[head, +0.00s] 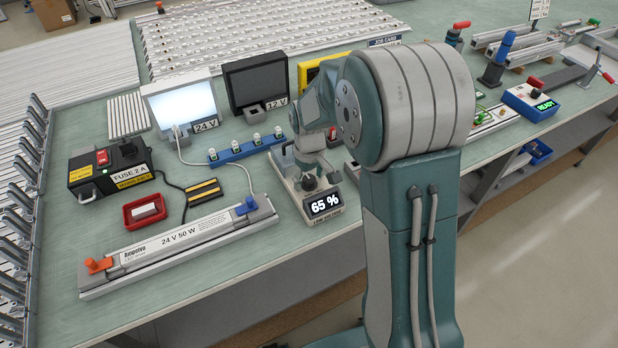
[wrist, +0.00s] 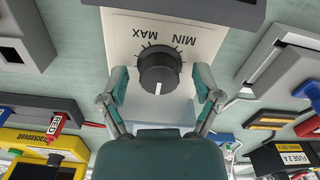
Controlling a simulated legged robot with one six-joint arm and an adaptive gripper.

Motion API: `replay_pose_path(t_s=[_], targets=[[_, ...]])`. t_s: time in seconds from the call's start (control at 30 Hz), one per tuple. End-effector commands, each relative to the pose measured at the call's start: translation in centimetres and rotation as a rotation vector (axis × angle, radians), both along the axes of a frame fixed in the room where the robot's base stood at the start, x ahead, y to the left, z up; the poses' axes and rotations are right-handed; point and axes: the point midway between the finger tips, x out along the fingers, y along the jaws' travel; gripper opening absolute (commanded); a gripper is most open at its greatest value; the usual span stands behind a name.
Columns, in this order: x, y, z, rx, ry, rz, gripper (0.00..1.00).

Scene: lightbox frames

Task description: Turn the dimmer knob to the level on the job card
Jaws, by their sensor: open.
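The dimmer unit (head: 327,187) is a light box on the bench, and its display (head: 325,204) reads 65 %. Its dark round knob (wrist: 158,68) has a white pointer line, which points down in the wrist view, toward my palm. MIN and MAX are printed upside down above the knob. My gripper (wrist: 161,78) is open, with one finger on each side of the knob and a visible gap on both sides. In the head view my gripper is small and partly hidden by my arm. A sign reading JOB CARD (head: 385,41) shows behind my arm; the card's level is hidden.
A lit 24 V panel (head: 183,103) and a dark 12 V panel (head: 256,84) stand behind. A blue rail (head: 240,152) with small bulbs, a fuse box (head: 108,168), a red tray (head: 146,210) and a 24 V 50 W strip (head: 180,245) lie to the left.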

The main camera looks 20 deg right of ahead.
Motion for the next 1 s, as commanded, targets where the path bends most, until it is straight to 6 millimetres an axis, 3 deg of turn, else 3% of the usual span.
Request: replay_pose_path(t_s=[0.13, 0.17, 0.3, 0.33, 0.57, 1.0], targets=[[0.0, 0.0, 0.02, 0.0, 0.0, 0.0, 0.82], [0.01, 0.0, 0.02, 0.0, 0.0, 0.0, 0.73], [0.01, -0.04, 0.04, 0.0, 0.0, 0.0, 0.11], [0.01, -0.04, 0.03, 0.001, 0.0, 0.0, 0.0], [-0.02, -0.02, -0.05, 0.0, 0.002, -0.014, 0.0], [-0.12, 0.01, -0.16, 0.0, 0.005, -0.207, 0.0]])
